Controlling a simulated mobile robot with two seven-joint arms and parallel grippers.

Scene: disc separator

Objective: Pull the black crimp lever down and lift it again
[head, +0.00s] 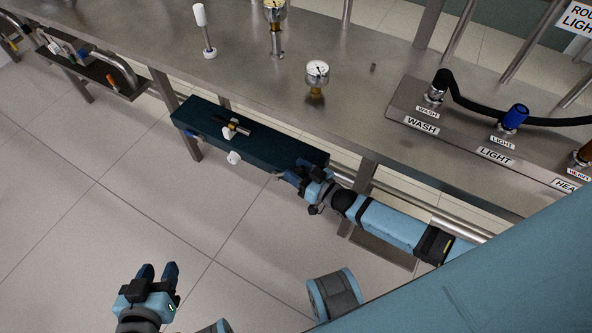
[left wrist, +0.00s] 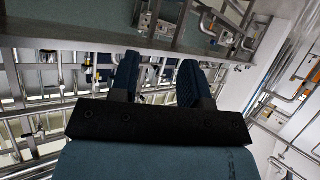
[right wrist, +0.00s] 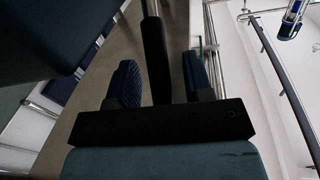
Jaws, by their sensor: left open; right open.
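In the right wrist view, a black lever grip (right wrist: 156,58) on a thin metal rod stands between the two fingers of my right gripper (right wrist: 158,80). The fingers are open, with a gap visible on either side of the grip. In the head view, my right gripper (head: 288,173) is at the right end of a dark teal box (head: 255,143) mounted along the bench's front edge. My left gripper (head: 158,271) is open and empty over the floor at the lower left, well away from the box. Its fingers also show in the left wrist view (left wrist: 157,80).
The steel bench (head: 250,75) runs across the back, with a pressure gauge (head: 317,70) and a WASH and LIGHT valve panel (head: 470,135) on it. The tiled floor (head: 90,230) at left is clear.

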